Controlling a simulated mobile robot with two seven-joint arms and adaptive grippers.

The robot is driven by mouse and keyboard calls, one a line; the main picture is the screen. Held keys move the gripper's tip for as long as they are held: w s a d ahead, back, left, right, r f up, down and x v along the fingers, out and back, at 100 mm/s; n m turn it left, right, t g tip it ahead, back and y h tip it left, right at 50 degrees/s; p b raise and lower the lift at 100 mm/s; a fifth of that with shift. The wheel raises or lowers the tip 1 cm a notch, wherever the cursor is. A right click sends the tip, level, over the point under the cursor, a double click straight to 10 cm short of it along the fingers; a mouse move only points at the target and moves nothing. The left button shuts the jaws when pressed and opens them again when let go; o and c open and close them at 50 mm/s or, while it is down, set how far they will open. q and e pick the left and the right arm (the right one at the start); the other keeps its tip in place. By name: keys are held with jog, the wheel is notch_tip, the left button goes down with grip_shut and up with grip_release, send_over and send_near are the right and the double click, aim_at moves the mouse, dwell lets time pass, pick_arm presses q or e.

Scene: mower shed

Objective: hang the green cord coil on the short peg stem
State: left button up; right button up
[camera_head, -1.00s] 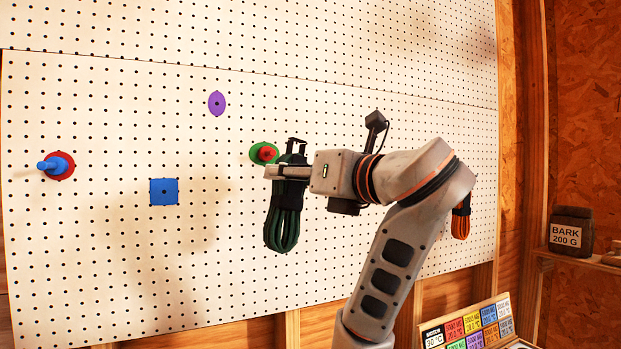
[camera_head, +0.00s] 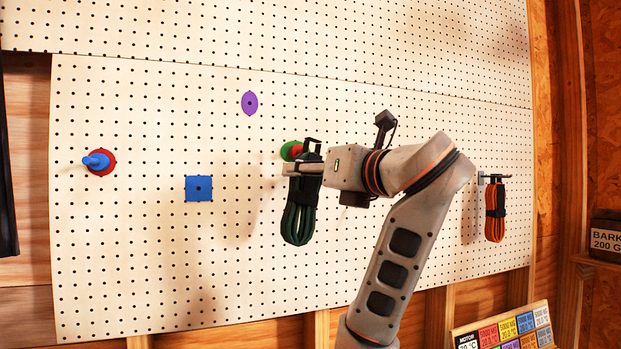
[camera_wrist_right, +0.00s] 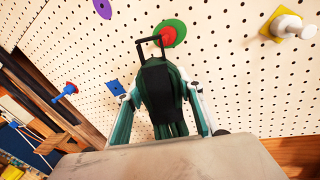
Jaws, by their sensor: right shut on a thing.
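My right gripper (camera_head: 303,168) is shut on the green cord coil (camera_head: 299,217), which hangs down below the fingers. In the right wrist view the gripper (camera_wrist_right: 163,97) clasps the coil (camera_wrist_right: 124,125) at its black strap (camera_wrist_right: 160,90). The coil's black hanger loop (camera_wrist_right: 142,48) stands up, its upper corner overlapping a red peg (camera_wrist_right: 164,37) on a green disc (camera_wrist_right: 173,32). I cannot tell whether the loop is around that peg or in front of it. In the head view the green disc (camera_head: 287,150) is partly hidden behind the hanger and gripper. My left gripper is not in view.
A blue peg on a red disc (camera_head: 107,169), a blue square (camera_head: 198,194) and a purple oval (camera_head: 250,103) are on the pegboard (camera_head: 130,260). An orange coil (camera_head: 495,215) hangs at right. The wrist view shows a white peg (camera_wrist_right: 290,26) on a yellow base.

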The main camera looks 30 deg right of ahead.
jog(key=w+d+b, duration=0.1)
jog(key=w+b, duration=0.1)
jog(key=w, duration=0.4)
jog(key=shift+d+f, duration=0.15)
jog(key=shift+f, duration=0.2)
dwell(0.5)
dwell(0.5)
jog(key=o, duration=1.4)
jog(key=s, duration=0.8)
jog(key=shift+d, duration=0.1)
